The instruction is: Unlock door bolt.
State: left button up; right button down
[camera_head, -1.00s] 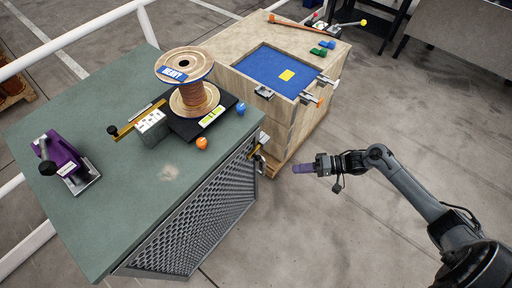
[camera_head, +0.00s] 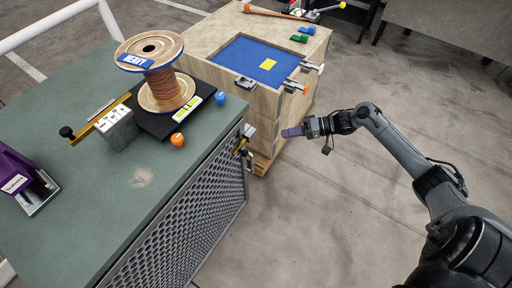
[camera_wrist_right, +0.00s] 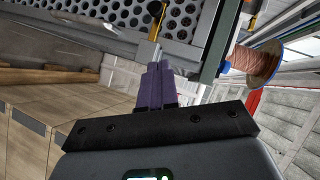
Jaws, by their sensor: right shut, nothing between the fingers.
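The door bolt (camera_head: 243,145), with brass-coloured and metal parts, sits at the right edge of the mesh door (camera_head: 190,225) under the green bench top. In the right wrist view, a brass-coloured part of the bolt (camera_wrist_right: 154,27) shows just beyond my fingertips, against the perforated door (camera_wrist_right: 195,22). My right gripper (camera_head: 284,133) has purple fingers and is shut and empty. In the head view it is to the right of the bolt, apart from it. In the right wrist view its fingers (camera_wrist_right: 155,72) point toward the bolt; I cannot tell the exact gap. My left gripper is not in view.
A wooden crate (camera_head: 262,120) with a blue top panel stands close behind the bolt side of the bench. A wire spool (camera_head: 160,80), an orange knob (camera_head: 177,140) and a purple clamp-like device (camera_head: 20,175) are on the bench top (camera_head: 70,130). The floor to the right is clear.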

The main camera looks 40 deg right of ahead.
jog(key=shift+w, duration=0.1)
jog(key=s+a+f+b+x, duration=0.1)
jog(key=s+b+x, duration=0.1)
jog(key=x, duration=1)
jog(key=shift+a+b, duration=0.4)
jog(key=shift+a, duration=0.2)
jog(key=a+p, duration=0.3)
jog(key=s+a+p, duration=0.1)
jog(key=a+p, duration=0.1)
jog(key=p, duration=0.2)
jog(key=shift+s+a+f, duration=0.1)
jog(key=shift+s+a, duration=0.1)
jog(key=shift+a, duration=0.2)
